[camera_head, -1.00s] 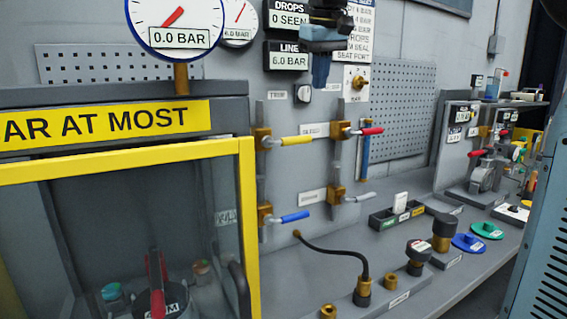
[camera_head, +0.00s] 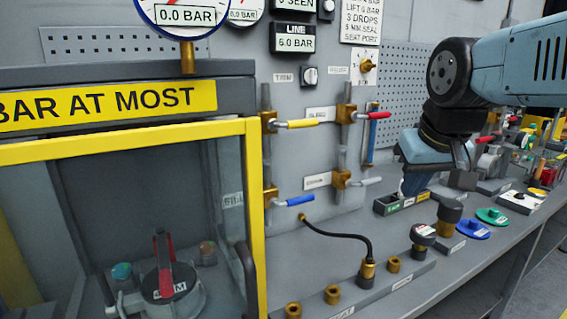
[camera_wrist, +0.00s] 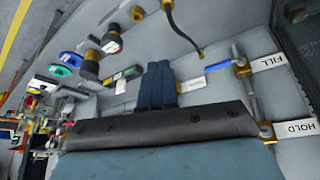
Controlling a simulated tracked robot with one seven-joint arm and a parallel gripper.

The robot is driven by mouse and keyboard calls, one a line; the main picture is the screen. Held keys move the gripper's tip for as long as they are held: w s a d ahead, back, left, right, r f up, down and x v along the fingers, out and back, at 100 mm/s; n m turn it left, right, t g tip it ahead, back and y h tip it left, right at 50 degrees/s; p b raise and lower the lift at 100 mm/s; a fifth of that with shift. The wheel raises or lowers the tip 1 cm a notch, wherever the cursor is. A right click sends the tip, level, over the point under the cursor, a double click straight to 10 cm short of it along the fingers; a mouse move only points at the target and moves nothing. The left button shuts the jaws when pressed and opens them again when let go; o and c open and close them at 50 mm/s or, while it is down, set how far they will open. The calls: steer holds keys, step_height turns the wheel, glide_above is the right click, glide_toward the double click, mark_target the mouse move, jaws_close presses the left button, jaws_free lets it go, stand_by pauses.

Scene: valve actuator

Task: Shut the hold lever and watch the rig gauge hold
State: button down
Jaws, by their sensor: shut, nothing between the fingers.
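In the wrist view the HOLD label (camera_wrist: 297,128) sits beside a brass valve (camera_wrist: 265,130) on the same pipe as the blue FILL lever (camera_wrist: 220,66). In the head view this fits the yellow-handled lever (camera_head: 302,123), above the blue lever (camera_head: 299,200); its handle lies sideways, across the upright pipe. The HOLD handle is hidden in the wrist view. The large gauge (camera_head: 185,15) reads 0.0 BAR; its top is cut off. My gripper (camera_head: 413,187) is shut and empty, right of the levers, low over the bench. Its closed fingers show in the wrist view (camera_wrist: 158,85).
A red lever (camera_head: 380,115) and a pale lever (camera_head: 369,181) stand on the right-hand pipe. The LINE display (camera_head: 293,43) reads 6.0 BAR. A yellow-framed cabinet (camera_head: 254,200) stands left. A black hose (camera_head: 345,236) and brass fittings occupy the bench below.

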steer(key=s+d+f, duration=0.1)
steer(key=s+f, duration=0.2)
steer(key=f, duration=0.2)
steer(key=shift+s+m, duration=0.3)
steer(key=shift+m, duration=0.1)
steer(key=shift+d, duration=0.1)
stand_by(0.5)
